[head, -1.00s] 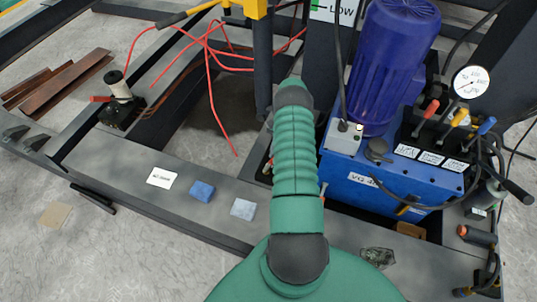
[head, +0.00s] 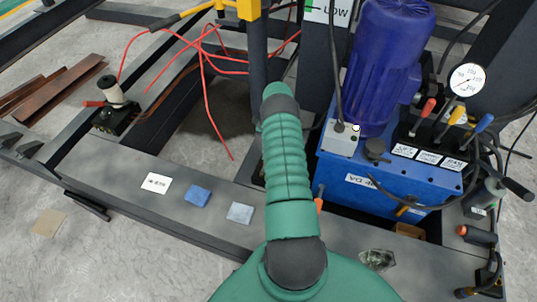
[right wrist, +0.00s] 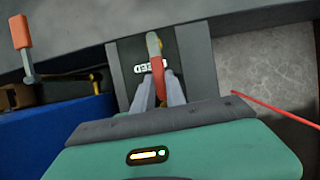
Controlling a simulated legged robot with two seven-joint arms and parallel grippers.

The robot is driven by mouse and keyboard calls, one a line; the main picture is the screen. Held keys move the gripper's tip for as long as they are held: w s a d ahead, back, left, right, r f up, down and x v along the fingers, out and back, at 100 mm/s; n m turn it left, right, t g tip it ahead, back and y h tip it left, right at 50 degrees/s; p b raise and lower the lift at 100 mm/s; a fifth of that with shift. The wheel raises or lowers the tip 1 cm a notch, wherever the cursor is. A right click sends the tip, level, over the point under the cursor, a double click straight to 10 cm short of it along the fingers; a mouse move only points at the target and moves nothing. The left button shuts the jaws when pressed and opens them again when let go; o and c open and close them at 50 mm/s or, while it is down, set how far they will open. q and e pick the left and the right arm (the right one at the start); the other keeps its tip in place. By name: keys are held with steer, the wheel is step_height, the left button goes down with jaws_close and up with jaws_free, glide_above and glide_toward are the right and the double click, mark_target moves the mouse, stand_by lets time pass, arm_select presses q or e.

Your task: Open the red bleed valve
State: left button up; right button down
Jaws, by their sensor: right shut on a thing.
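The red bleed valve handle (right wrist: 158,76) shows in the right wrist view, in front of a dark upright with a small white label (right wrist: 142,68). The handle's lower part is hidden between the fingers. In the head view a green arm of mine reaches up the middle and hides the gripper and the valve. My left gripper is not in view.
A blue power unit (head: 345,188) with a purple motor (head: 385,70), levers and gauge (head: 467,80) stands right of my arm. An orange-handled lever (right wrist: 20,32) is at the wrist view's left. Red hoses (head: 208,95) lie at the upper left.

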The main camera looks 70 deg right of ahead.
steer(key=c, duration=1.4)
jaws_free()
steer(key=shift+o, duration=0.2)
steer(key=shift+d+r, duration=0.1)
steer(key=p+v, duration=0.2)
steer(key=v, duration=0.9)
steer(key=shift+d+r+p, duration=0.15)
steer(key=shift+r+p, duration=0.15)
